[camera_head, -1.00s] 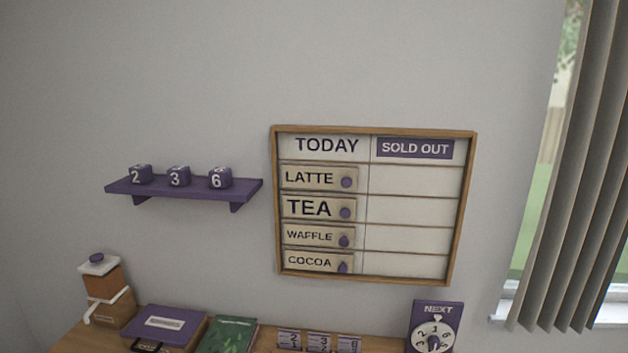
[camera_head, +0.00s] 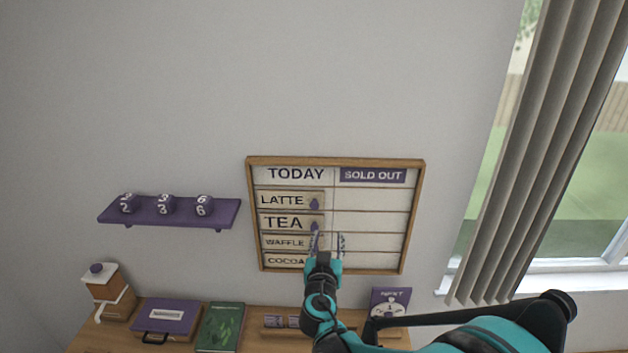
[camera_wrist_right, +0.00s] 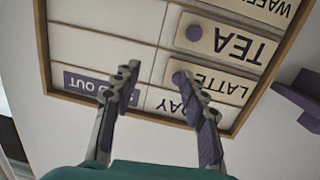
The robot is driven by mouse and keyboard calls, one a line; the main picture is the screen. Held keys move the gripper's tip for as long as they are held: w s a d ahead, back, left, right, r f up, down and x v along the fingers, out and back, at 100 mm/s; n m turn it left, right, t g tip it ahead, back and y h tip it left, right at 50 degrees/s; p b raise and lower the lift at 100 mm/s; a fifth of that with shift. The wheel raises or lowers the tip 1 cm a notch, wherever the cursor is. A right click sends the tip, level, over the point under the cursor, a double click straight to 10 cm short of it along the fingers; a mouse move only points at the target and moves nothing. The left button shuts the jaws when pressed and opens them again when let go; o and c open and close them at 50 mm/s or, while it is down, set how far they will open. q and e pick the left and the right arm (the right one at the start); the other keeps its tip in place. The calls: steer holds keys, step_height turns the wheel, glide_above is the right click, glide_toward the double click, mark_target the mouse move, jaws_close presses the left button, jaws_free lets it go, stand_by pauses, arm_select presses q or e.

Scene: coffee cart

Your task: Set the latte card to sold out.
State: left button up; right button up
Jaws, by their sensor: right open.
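The latte card (camera_head: 282,200) sits in the top row of the TODAY column on the wall board (camera_head: 251,215), with a purple knob (camera_head: 314,203) at its right end. The SOLD OUT column's top slot (camera_head: 368,197) is empty. My right gripper (camera_head: 327,243) is open in front of the waffle row in the head view. In the right wrist view the board is upside down, and the open fingers (camera_wrist_right: 154,80) point at it. My left gripper is not in view.
Tea (camera_head: 283,222), waffle (camera_head: 284,242) and cocoa (camera_head: 284,261) cards sit below latte; my arm hides parts. A purple shelf (camera_head: 170,213) with number cubes is left of the board. Below stand a purple box (camera_head: 167,316), green book (camera_head: 220,327) and NEXT dial (camera_head: 390,302).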

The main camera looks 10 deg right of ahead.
mark_target(315, 206)
arm_select(q)
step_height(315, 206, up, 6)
steer(key=p, duration=0.4)
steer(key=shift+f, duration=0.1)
arm_select(e)
steer(key=shift+t+y, duration=0.4)
steer(key=shift+t, duration=0.3)
steer(key=w+r, duration=0.1)
steer(key=w, duration=0.2)
steer(key=w+a+r, duration=0.1)
steer(key=w, duration=0.2)
steer(key=w+r, duration=0.1)
steer(key=w, duration=0.2)
steer(key=shift+w+a, duration=0.3)
steer(key=shift+w, duration=0.05)
steer(key=shift+c, duration=0.4)
jaws_close()
